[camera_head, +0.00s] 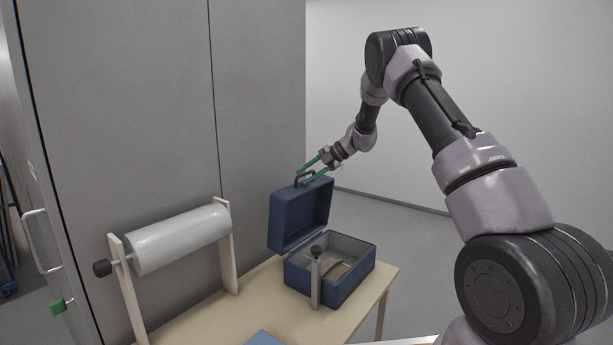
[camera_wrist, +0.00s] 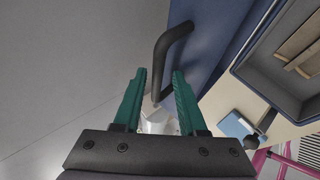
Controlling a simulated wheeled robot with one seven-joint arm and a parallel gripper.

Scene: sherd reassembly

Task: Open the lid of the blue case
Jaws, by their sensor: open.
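The blue case (camera_head: 354,282) stands on the table with its lid (camera_head: 300,216) raised, roughly upright, at the back left. The lid also shows in the wrist view (camera_wrist: 214,38). Whether a finger touches the handle, I cannot tell. Brown pieces (camera_head: 335,270) lie inside the case.
A pale post with a black knob (camera_head: 315,250) stands in front of the case. A white roll (camera_head: 180,238) on a wooden stand is at the left. A light blue pad (camera_head: 265,338) lies at the table's near edge. A grey cabinet (camera_head: 255,110) rises behind the table.

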